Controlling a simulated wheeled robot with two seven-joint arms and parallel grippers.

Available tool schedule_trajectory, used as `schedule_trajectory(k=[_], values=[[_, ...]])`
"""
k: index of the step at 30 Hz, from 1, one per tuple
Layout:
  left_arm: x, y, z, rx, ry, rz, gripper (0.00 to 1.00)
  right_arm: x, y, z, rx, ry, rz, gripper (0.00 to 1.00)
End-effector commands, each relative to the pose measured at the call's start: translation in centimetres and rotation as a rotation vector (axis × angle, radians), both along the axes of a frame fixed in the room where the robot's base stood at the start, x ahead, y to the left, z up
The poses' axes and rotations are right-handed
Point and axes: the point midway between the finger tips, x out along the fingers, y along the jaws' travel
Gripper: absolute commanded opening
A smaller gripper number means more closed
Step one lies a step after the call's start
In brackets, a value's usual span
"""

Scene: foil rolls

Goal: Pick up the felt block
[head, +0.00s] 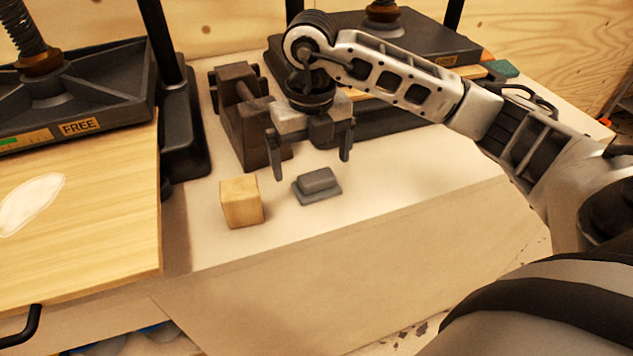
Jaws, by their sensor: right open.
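A small grey stepped block (317,187), which looks to be the felt block, lies on the pale worktop. It has a wider flat base and a smaller raised top. My right gripper (312,167) is open and points down, with its two fingers spread just above and behind the grey block. The gap between the fingers looks empty, and I cannot tell whether either finger touches the block. My left gripper is not in view.
A tan block (241,202) stands just left of the grey one. A dark brown vise-like fixture (243,122) stands behind. A black press (75,90) with a "FREE" label and wooden board (110,225) fills the left. The worktop is clear to the right.

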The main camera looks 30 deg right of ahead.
Motion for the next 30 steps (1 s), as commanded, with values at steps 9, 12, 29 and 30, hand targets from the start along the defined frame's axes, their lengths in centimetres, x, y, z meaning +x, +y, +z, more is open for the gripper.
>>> schedule_trajectory(k=[9,12,29,30], values=[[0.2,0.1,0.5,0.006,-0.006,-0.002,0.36,-0.5,-0.6,-4.3,0.0,0.002,-0.001,0.98],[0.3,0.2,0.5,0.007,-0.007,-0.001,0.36,-0.5,-0.6,-4.8,0.001,0.001,-0.001,0.98],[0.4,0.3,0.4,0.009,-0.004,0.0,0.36,-0.5,-0.6,-4.8,0.002,-0.001,-0.001,0.5],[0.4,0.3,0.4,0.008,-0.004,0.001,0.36,-0.5,-0.6,-4.8,0.002,-0.001,-0.001,0.5]])
